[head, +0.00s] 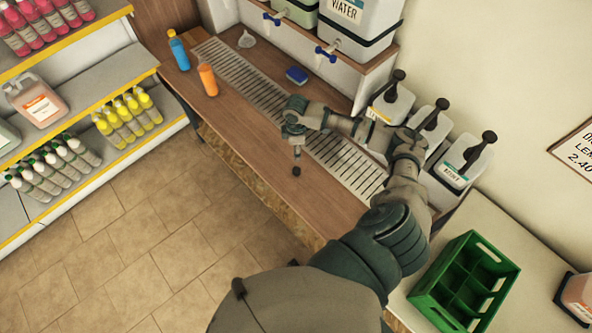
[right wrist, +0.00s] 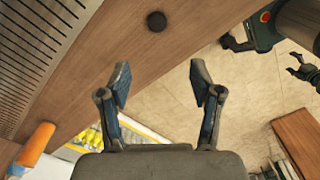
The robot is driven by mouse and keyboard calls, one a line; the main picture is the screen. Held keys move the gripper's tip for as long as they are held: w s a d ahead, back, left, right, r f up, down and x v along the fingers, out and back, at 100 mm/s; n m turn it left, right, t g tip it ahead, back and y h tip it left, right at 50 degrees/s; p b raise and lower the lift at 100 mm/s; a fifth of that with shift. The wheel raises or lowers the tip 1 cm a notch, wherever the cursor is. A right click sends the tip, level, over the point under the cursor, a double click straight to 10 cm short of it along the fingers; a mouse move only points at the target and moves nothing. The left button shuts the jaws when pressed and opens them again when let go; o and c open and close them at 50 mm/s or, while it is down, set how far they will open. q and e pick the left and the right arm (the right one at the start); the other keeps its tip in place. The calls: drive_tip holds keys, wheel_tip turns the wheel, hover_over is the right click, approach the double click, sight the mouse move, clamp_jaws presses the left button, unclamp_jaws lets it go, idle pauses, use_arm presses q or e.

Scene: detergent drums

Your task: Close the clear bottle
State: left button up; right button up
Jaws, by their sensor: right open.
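A small black cap (head: 296,171) lies on the wooden counter near its front edge. It also shows in the right wrist view (right wrist: 155,21), beyond my fingertips. My right gripper (head: 297,152) is over the counter close to the cap, with its fingers apart and nothing between them (right wrist: 157,78). A small clear object (head: 246,39) stands at the back of the counter; it looks like a funnel, and I cannot tell whether it is a bottle. No clear bottle is plainly visible. A dark claw, seemingly my left gripper (right wrist: 297,68), shows small at the right of the right wrist view.
A blue bottle (head: 178,50), an orange bottle (head: 207,80) and a blue sponge (head: 297,75) stand or lie on the counter around a metal drain grate (head: 240,80). Pump jugs (head: 460,165) stand at right, partly behind my arm. A green crate (head: 465,285) is nearer.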

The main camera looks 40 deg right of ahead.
hover_over(296, 170)
drive_tip(key=f, duration=1.1)
drive_tip(key=shift+s+f, duration=0.25)
drive_tip(key=shift+s, duration=0.05)
drive_tip(key=shift+a, duration=0.1)
drive_tip(key=f, duration=0.5)
drive_tip(key=shift+w+f+b, duration=0.1)
drive_tip(key=shift+w+b, duration=0.25)
drive_tip(key=c, duration=0.8)
